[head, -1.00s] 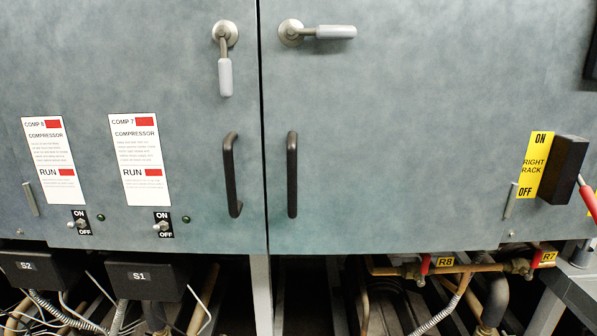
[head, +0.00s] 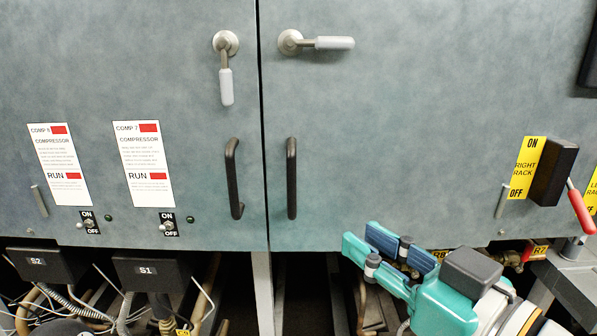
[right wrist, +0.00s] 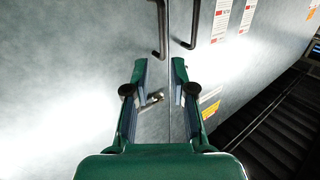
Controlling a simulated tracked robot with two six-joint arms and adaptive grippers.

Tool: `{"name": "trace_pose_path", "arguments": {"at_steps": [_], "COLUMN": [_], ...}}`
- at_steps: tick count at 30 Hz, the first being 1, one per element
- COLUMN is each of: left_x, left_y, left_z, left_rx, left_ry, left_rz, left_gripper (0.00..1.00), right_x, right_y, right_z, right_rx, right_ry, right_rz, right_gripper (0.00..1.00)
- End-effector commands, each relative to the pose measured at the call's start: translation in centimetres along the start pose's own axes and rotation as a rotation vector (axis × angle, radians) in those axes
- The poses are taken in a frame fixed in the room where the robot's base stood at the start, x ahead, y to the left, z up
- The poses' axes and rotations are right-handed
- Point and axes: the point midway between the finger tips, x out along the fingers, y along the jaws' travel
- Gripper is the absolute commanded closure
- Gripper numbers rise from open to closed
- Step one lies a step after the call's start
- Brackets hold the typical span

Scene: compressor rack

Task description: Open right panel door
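The right panel door (head: 420,120) is grey-green and stands shut against the left door (head: 130,70), with a dark seam between them. Its lever latch (head: 318,42) lies horizontal near the top. Its black bar handle (head: 291,178) is upright beside the seam. The handle also shows in the right wrist view (right wrist: 161,32), at the upper middle. My right gripper (head: 362,240) is low and to the right of the handle in the head view, apart from it. In the right wrist view its fingers (right wrist: 159,72) are spread and empty. My left gripper is not in view.
The left door has its own bar handle (head: 234,178) and a lever latch (head: 226,85) hanging down. A black switch box (head: 552,172) with a red-tipped lever juts out at right. Pipes and black boxes (head: 150,270) fill the space below the doors.

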Motion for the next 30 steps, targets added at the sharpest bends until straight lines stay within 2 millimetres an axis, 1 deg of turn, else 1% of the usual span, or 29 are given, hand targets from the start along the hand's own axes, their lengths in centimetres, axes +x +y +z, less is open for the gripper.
{"name": "trace_pose_path", "arguments": {"at_steps": [1,3,5,8,11,14,24,30], "left_x": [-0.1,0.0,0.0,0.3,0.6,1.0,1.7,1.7], "left_y": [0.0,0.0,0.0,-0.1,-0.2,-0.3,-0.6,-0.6], "left_z": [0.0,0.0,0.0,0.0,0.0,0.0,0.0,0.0], "left_rx": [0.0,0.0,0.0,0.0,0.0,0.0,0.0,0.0], "left_ry": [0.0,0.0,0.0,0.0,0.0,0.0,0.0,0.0], "left_rz": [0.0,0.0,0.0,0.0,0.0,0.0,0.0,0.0], "left_gripper": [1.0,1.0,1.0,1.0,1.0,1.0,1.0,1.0], "right_x": [-0.7,-1.1,-0.9,0.1,1.6,3.5,10.9,14.0], "right_y": [-0.3,-0.4,-0.5,-0.4,-0.3,-0.3,-0.3,-0.3], "right_z": [-1.1,-1.7,-1.9,-1.7,-1.4,-1.5,-1.9,-2.1], "right_rx": [-0.006,-0.011,-0.013,-0.013,-0.008,-0.006,-0.006,-0.006], "right_ry": [0.027,0.045,0.049,0.041,0.032,0.031,0.032,0.034], "right_rz": [-0.008,-0.011,-0.012,-0.01,-0.005,-0.005,-0.004,-0.003], "right_gripper": [0.76,0.76,0.76,0.76,0.76,0.76,0.76,0.76]}}
